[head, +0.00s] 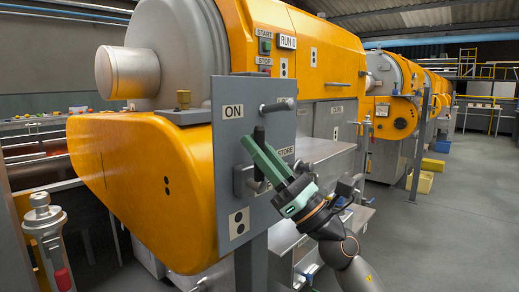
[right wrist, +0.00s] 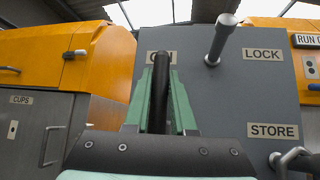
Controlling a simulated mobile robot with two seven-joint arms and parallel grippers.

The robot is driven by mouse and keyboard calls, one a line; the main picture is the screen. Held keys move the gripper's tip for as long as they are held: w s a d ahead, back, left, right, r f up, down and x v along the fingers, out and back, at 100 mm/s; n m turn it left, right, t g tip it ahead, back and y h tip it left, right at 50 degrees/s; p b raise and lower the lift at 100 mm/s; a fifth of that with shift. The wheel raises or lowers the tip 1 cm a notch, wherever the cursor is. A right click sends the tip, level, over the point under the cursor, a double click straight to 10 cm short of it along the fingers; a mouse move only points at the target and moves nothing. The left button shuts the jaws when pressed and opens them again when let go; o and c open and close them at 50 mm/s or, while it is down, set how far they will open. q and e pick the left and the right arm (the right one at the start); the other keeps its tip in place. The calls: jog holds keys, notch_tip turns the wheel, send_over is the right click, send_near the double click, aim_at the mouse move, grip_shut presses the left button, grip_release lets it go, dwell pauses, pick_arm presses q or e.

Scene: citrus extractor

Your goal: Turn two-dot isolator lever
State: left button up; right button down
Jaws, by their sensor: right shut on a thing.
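The grey isolator panel (head: 226,165) carries a two-dot label (head: 238,223) low on its face. Its black lever (head: 259,135) stands roughly upright in front of the panel. My right gripper (head: 259,149) comes in from the lower right, its green fingers shut on the lever. In the right wrist view the lever (right wrist: 160,88) shows between the two green fingers and partly covers the ON label (right wrist: 152,57). The LOCK label (right wrist: 262,55) and STORE label (right wrist: 272,131) are to its right. The lever's lower end is hidden by my gripper. My left gripper is not in view.
A metal peg (head: 277,105) sticks out at the panel's upper right, and a metal bracket (head: 243,181) juts out beside the gripper. The orange machine (head: 150,180) stands close behind and left of the panel. Open floor (head: 440,230) lies to the right.

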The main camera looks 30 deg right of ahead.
jog(key=c, duration=0.8)
grip_release()
jog(key=shift+o, duration=0.2)
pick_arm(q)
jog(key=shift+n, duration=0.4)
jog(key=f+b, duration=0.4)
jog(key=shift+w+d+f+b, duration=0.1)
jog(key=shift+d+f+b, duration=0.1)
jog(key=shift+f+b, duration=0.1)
pick_arm(e)
jog(key=v, duration=1.2)
jog(key=shift+s+f, duration=0.15)
